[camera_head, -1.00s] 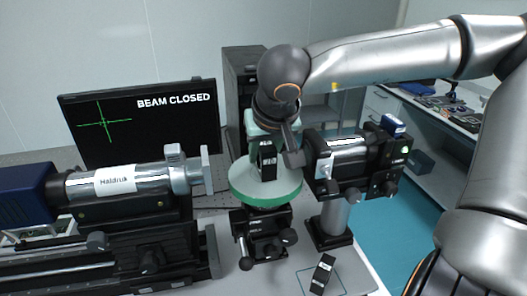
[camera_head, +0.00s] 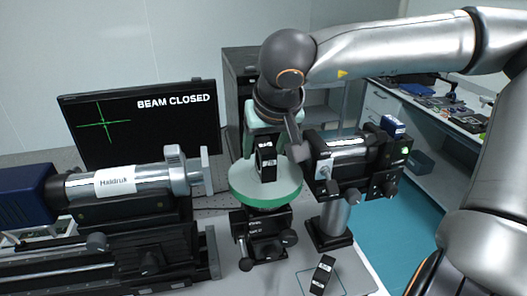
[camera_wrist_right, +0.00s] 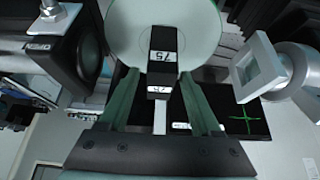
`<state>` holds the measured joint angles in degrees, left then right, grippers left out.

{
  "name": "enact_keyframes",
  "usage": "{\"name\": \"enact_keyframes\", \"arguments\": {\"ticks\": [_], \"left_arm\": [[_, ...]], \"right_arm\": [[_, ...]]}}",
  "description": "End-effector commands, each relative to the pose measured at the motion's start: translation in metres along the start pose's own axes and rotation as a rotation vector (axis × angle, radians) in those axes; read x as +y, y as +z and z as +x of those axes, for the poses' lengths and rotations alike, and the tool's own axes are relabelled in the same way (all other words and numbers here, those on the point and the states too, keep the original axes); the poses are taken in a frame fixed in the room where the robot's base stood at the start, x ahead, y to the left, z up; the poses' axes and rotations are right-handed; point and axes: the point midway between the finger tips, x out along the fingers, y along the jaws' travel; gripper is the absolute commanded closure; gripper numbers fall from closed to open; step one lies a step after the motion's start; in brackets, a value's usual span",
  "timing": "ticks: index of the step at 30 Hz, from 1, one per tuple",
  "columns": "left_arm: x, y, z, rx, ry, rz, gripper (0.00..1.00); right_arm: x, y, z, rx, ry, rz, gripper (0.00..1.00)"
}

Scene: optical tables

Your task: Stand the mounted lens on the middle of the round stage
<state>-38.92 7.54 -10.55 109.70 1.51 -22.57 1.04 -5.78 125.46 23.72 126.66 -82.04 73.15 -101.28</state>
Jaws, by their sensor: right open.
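The mounted lens, a small black block with a white "75" label (camera_head: 266,163), stands upright near the middle of the round green-rimmed stage (camera_head: 240,184). In the right wrist view the lens (camera_wrist_right: 163,58) stands on the pale disc of the stage (camera_wrist_right: 203,28). My right gripper (camera_head: 265,146) is open at the far side of the lens. Its two green fingers (camera_wrist_right: 160,88) spread to either side of the lens, with gaps showing. The underside of the lens is hidden. My left gripper is not in view.
A second black labelled mount (camera_head: 322,275) lies in a marked outline at the table front. A Haldruk-labelled cylinder (camera_head: 115,181) stands left of the stage, another cylinder unit (camera_head: 347,150) right. The monitor (camera_head: 140,122) reads BEAM CLOSED.

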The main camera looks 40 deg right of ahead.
Motion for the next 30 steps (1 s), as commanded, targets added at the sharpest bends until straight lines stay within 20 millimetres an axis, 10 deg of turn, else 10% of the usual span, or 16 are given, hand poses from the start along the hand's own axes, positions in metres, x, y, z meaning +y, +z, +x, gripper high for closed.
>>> {"name": "enact_keyframes", "arguments": {"ticks": [13, 30], "left_arm": [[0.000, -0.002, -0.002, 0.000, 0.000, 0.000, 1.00], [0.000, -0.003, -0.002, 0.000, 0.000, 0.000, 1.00]], "right_arm": [[0.000, -0.001, -0.087, 0.004, 0.000, 0.001, 0.35], [0.000, 0.000, -0.098, 0.000, 0.001, 0.000, 0.35]]}}
